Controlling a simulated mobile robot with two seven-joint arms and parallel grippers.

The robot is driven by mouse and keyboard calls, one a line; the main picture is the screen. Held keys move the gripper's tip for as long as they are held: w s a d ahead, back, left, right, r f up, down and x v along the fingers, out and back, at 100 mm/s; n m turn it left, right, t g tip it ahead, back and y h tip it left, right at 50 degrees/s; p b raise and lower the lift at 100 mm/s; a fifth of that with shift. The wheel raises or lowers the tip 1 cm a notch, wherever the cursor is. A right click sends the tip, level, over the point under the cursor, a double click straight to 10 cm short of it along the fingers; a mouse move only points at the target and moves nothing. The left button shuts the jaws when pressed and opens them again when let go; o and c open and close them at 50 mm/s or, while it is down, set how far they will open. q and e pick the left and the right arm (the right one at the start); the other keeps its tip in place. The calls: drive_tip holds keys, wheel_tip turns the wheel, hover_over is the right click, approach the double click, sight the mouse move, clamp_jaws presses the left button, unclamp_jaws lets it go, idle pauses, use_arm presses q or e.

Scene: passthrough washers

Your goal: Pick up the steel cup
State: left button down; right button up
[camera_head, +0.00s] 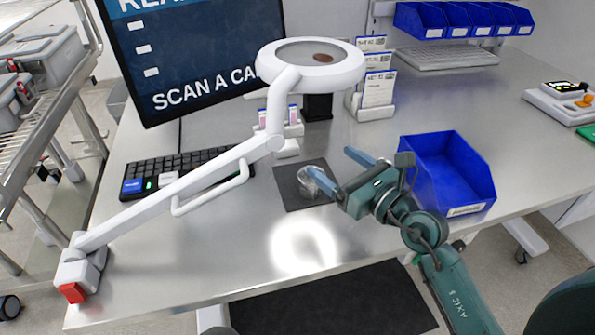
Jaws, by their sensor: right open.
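The steel cup (309,179) is a small shiny metal piece on a dark square mat (286,190) near the middle of the bench. My right gripper (333,168) comes in from the right, its blue fingers apart and pointing left toward the cup. The nearer finger overlaps the cup's right side in the picture. I cannot tell whether it touches the cup. Part of the cup is hidden behind that finger. My left gripper is not in view.
A white magnifier lamp (190,187) arches over the bench's left half. An empty blue bin (455,190) stands right of my gripper. A keyboard (188,168), monitor (205,60) and card holders (375,95) stand behind. The steel bench (240,270) is clear in front.

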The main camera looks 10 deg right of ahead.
drive_tip(key=f+b, duration=0.1)
drive_tip(key=f, duration=0.2)
drive_tip(key=f+b, duration=0.1)
drive_tip(key=f, duration=0.2)
drive_tip(key=shift+s+d+f+b, duration=0.1)
drive_tip(key=shift+s+f+b, duration=0.15)
drive_tip(key=shift+b, duration=0.1)
drive_tip(key=shift+w+f, duration=0.45)
drive_tip(key=shift+f, duration=0.25)
drive_tip(key=shift+w+a, duration=0.45)
drive_tip(key=shift+w, duration=0.05)
drive_tip(key=x, duration=0.5)
drive_tip(key=shift+w+a, duration=0.15)
drive_tip(key=shift+w, duration=0.25)
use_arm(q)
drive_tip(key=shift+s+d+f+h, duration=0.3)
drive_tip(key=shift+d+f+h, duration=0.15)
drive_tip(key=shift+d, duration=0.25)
use_arm(e)
drive_tip(key=shift+c, duration=0.4)
